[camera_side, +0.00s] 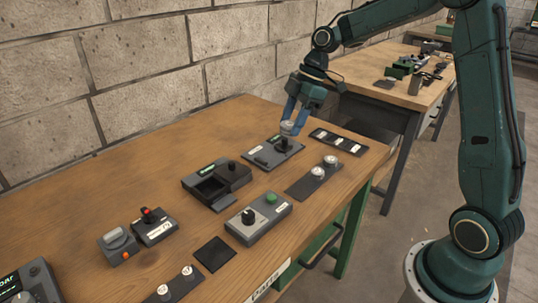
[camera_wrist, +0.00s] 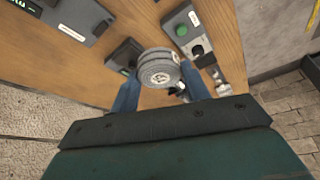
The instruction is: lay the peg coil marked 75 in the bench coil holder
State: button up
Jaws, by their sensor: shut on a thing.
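My gripper (camera_side: 291,117) is shut on a pale grey round coil (camera_side: 287,128), held above the far part of the bench. In the wrist view the coil (camera_wrist: 158,66) sits between my two blue fingers (camera_wrist: 160,84), its round end facing the camera; the mark on it is too small to read. Just below it in the side view is a dark flat unit with a black raised part (camera_side: 277,151), which may be the bench coil holder. The coil appears above this unit; I cannot tell whether they touch.
Two pale coils (camera_side: 318,171) stand on a dark strip (camera_side: 303,186) to the right. A dark tray box (camera_side: 205,190), a grey box with a green button (camera_side: 257,219) and a black strip with white labels (camera_side: 338,139) are nearby. The wood between them is clear.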

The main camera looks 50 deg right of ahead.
jog(key=w+a+f, duration=0.4)
jog(key=w+a, duration=0.3)
jog(key=a, duration=0.1)
jog(key=w+a+f, duration=0.5)
jog(key=w+a, duration=0.2)
jog(key=a, duration=0.1)
jog(key=shift+w+a, duration=0.2)
jog(key=shift+w, duration=0.2)
jog(key=shift+f, duration=0.15)
jog(key=shift+f, duration=2.95)
jog(key=shift+f, duration=0.4)
jog(key=o, duration=1.1)
jog(key=shift+o, duration=0.7)
